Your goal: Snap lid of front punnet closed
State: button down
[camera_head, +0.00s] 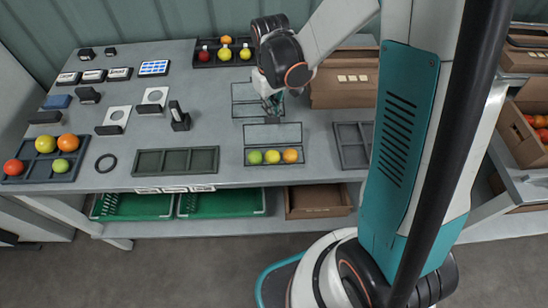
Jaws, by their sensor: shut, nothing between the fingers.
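The front punnet (274,163) stands near the table's front edge, right of centre. It holds a green, a yellow and an orange tomato in a row. Its clear lid (262,134) is open, hinged at the back and folded away from the tomatoes. My gripper (272,110) is shut and empty. It points down just behind the lid, in front of or over part of a second, empty-looking punnet (240,107). I cannot tell whether my fingertips touch the lid.
A dark sectioned tray (176,161) lies left of the front punnet, and another (352,146) lies to its right. A cardboard carton (344,90) stands at the back right. A tray of larger tomatoes (40,172) is at the far left. Bare tabletop surrounds the front punnet.

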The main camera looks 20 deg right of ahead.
jog(key=shift+s, duration=0.1)
jog(key=shift+s+a+r+p, duration=0.2)
jog(key=shift+s+a+r, duration=0.1)
jog(key=shift+s, duration=0.65)
jog(key=shift+s+a+r+p, duration=0.25)
jog(key=shift+s+a+r, duration=0.1)
jog(key=shift+s, duration=0.6)
jog(key=shift+s+a+r+p, duration=0.2)
jog(key=shift+s+a+r, duration=0.1)
jog(key=shift+s, duration=0.75)
jog(key=s, duration=0.1)
jog(key=s+a, duration=0.1)
jog(key=shift+s+r+p, duration=0.35)
jog(key=shift+r, duration=0.1)
notch_tip(320, 180, up, 8)
jog(key=p, duration=0.6)
